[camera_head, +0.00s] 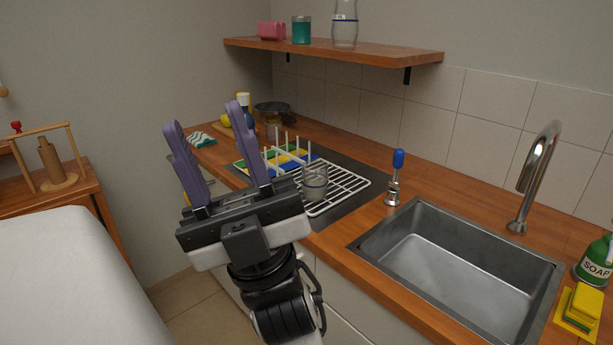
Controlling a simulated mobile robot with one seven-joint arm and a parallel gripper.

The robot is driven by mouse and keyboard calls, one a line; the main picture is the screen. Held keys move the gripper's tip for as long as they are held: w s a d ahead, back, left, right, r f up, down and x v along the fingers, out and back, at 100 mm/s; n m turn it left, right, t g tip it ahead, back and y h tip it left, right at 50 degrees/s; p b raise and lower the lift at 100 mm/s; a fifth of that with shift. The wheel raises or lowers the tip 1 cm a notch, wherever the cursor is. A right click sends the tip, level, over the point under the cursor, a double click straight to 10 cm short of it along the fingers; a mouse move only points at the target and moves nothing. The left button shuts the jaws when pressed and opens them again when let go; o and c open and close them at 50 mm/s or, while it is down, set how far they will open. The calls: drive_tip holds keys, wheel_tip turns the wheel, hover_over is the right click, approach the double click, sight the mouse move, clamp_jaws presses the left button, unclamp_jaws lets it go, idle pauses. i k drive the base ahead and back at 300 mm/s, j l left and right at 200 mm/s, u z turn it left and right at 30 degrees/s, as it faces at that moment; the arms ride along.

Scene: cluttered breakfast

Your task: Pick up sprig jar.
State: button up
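My gripper (202,118) is open and empty, with its two purple fingers pointing up in front of the counter. A clear glass jar (315,184) with a dark band stands on the white wire rack, just right of my gripper; my gripper does not touch it. Another clear glass jar (345,28) with a blue band stands on the wall shelf, its top cut off by the picture edge. I see no clear sprig on either, so I cannot tell which is the sprig jar.
The white drying rack (346,190) lies on a dark mat beside the metal sink (455,262). A blue-handled tool (397,175) stands upright near the sink. The wooden shelf (390,52) also holds a teal jar (301,30) and a pink object (271,31). A tall faucet (540,170) rises at right.

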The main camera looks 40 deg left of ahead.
sight(315, 181)
drive_tip(key=j, duration=0.9)
drive_tip(key=i+j, duration=0.1)
drive_tip(key=j, duration=0.8)
